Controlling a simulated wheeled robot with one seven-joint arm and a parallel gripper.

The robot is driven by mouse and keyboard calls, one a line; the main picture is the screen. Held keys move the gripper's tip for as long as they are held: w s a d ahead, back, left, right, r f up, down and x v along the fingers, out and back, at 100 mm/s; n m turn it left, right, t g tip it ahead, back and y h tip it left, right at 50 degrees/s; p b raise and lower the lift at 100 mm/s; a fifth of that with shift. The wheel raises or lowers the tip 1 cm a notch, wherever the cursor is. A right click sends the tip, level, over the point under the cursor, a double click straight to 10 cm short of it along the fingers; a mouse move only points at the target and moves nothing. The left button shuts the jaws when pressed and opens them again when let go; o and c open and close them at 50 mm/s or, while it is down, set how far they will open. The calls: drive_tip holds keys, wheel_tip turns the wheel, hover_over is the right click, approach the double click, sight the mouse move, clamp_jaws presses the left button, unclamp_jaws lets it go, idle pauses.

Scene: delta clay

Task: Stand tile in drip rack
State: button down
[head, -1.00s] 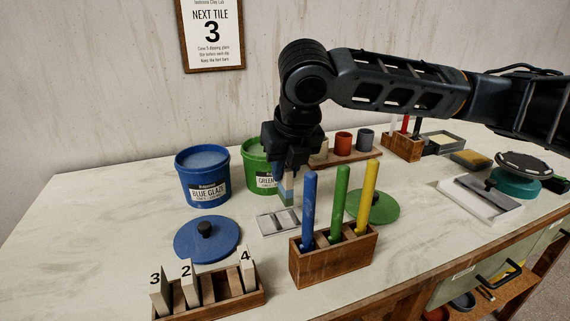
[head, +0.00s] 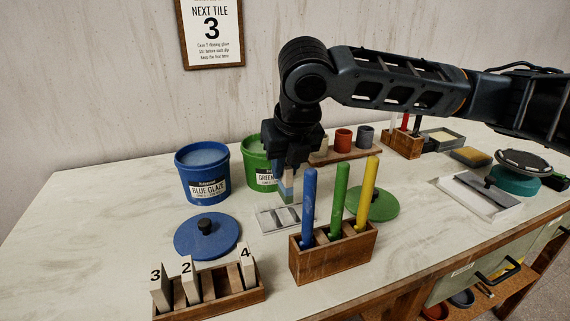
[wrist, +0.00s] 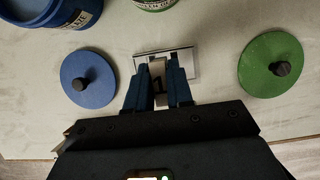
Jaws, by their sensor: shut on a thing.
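The drip rack (head: 268,221), a pale flat tray with dark slots, lies on the table just below the tile. It also shows beyond the fingers in the wrist view (wrist: 190,60). I cannot tell whether the tile's lower end touches the rack.
A wooden block with blue, green and yellow handles (head: 334,262) stands close in front. Tiles 3, 2 and 4 stand in a wooden holder (head: 222,304) at front left. The blue glaze bucket (head: 203,172), green bucket (head: 252,160), blue lid (head: 190,238) and green lid (head: 385,207) surround the rack.

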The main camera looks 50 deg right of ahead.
sight(285, 185)
drive_tip(key=shift+f+b, duration=1.7)
drive_tip(key=shift+f, duration=0.8)
idle(0.5)
drive_tip(key=c, duration=0.9)
unclamp_jaws()
drive_tip(key=shift+r, duration=0.1)
drive_tip(key=shift+r+p, duration=2.95)
drive_tip(key=shift+r, duration=0.5)
